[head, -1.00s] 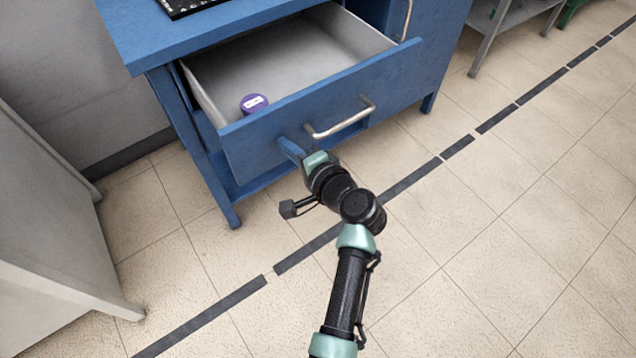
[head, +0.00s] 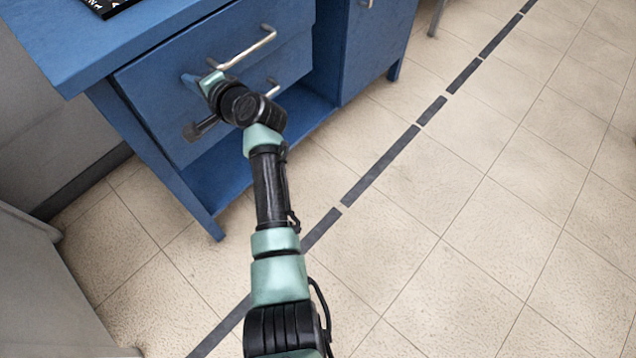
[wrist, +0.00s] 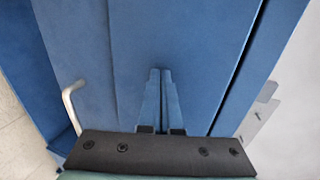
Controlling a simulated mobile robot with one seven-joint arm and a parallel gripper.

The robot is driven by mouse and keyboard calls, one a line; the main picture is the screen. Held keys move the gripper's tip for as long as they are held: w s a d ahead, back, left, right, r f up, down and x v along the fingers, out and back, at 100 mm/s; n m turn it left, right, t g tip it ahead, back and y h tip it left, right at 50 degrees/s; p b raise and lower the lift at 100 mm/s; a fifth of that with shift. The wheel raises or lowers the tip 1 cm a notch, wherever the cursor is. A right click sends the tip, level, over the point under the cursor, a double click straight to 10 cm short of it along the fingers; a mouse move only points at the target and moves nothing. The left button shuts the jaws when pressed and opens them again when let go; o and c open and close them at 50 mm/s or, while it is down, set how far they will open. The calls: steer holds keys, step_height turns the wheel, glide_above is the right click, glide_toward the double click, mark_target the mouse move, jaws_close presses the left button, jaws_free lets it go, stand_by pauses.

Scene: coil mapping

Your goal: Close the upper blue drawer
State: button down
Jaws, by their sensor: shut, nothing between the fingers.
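The upper blue drawer (head: 160,78) sits in the blue desk with its front about flush with the frame; its inside is hidden. Its metal handle (head: 245,49) is on the front, right of my gripper. My gripper (head: 187,80) is shut and empty, its tips at the left part of the upper drawer front. In the wrist view my shut blue fingers (wrist: 160,72) point at the plain blue drawer front (wrist: 200,45) and appear to touch it. A narrow dark seam runs along the drawer front there.
A lower drawer with a metal handle (head: 270,88) is partly behind my wrist. The desktop (head: 150,30) overhangs above, with a black item (head: 108,5) on it. A grey cabinet (head: 45,290) stands at left. Tiled floor (head: 430,270) at right is clear.

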steer(key=shift+w+a+r, duration=0.25)
steer(key=shift+w+a, duration=0.3)
steer(key=shift+a, duration=0.2)
